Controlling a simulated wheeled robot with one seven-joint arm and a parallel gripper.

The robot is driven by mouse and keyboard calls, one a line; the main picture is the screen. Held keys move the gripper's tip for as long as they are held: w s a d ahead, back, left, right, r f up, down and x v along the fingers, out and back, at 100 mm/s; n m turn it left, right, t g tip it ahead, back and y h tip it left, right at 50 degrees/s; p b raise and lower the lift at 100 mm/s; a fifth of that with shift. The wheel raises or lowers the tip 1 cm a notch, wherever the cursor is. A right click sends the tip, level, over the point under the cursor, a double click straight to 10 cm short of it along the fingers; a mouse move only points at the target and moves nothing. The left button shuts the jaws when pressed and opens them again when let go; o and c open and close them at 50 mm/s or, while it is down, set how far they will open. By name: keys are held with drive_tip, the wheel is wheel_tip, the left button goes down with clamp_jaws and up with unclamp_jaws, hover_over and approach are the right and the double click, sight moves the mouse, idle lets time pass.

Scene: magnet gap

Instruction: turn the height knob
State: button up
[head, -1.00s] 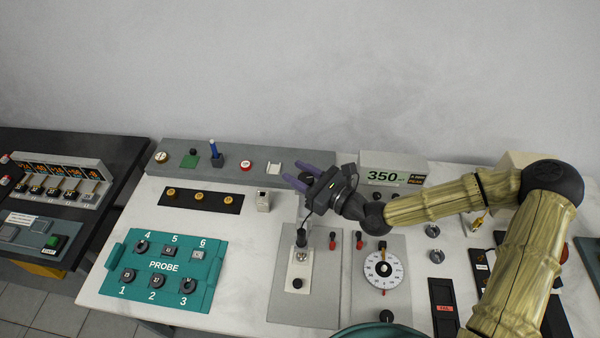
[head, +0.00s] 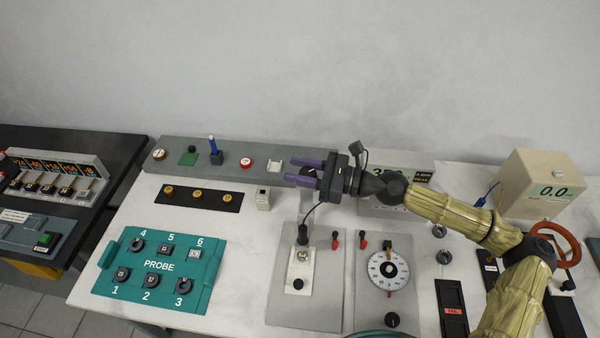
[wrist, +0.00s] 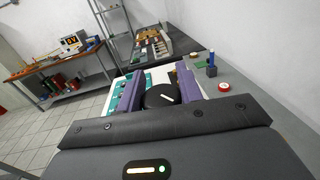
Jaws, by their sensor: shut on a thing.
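The height knob is a round black knob with a white pointer line, seen in the wrist view (wrist: 160,97) between my two purple fingers. In the head view the knob (head: 308,171) shows only in part between the fingers, at the right end of the grey back panel. No label on it is readable. My gripper (head: 291,170) comes in from the right, lying level, with a finger on each side of the knob, shut on it. In the wrist view my gripper (wrist: 159,80) shows the pointer line tilted, running up to the left and down to the right.
The grey back panel (head: 228,177) also carries a red button (head: 246,163) and a blue-handled lever (head: 214,151), left of my gripper. A display box (head: 420,165) stands behind my wrist. A teal probe box (head: 159,265) and dial plate (head: 388,270) lie in front.

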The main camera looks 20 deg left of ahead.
drive_tip(key=shift+s+d+r+n+g+h, duration=0.1)
drive_tip(key=shift+n+g+h, duration=0.7)
drive_tip(key=shift+n+g, duration=1.15)
drive_tip(key=n+g+h, duration=0.1)
drive_tip(key=g, duration=0.1)
drive_tip(key=n+g+h+p, duration=0.1)
drive_tip(key=g, duration=0.1)
drive_tip(key=n+g+h, duration=0.1)
drive_tip(key=g+h, duration=0.1)
drive_tip(key=shift+s+d+n+p, duration=0.15)
drive_tip(key=shift+s+n+p, duration=0.15)
drive_tip(key=shift+n+p, duration=0.1)
drive_tip(key=n+g+h, duration=0.1)
drive_tip(key=h, duration=0.1)
drive_tip(key=n+g+h, duration=0.2)
drive_tip(key=shift+s+d+h, duration=0.15)
drive_tip(key=shift+s+h, duration=0.05)
drive_tip(key=shift+h, duration=0.1)
drive_tip(key=n+h, duration=0.1)
drive_tip(key=h, duration=0.1)
drive_tip(key=n+g+h, duration=0.1)
drive_tip(key=n+h, duration=0.1)
drive_tip(key=n+g+h, duration=0.1)
drive_tip(key=h, duration=0.1)
drive_tip(key=shift+s+d, duration=0.1)
drive_tip(key=shift+d, duration=0.3)
drive_tip(key=shift+f+n, duration=0.25)
drive_tip(key=o, duration=1)
drive_tip(key=shift+r, duration=0.15)
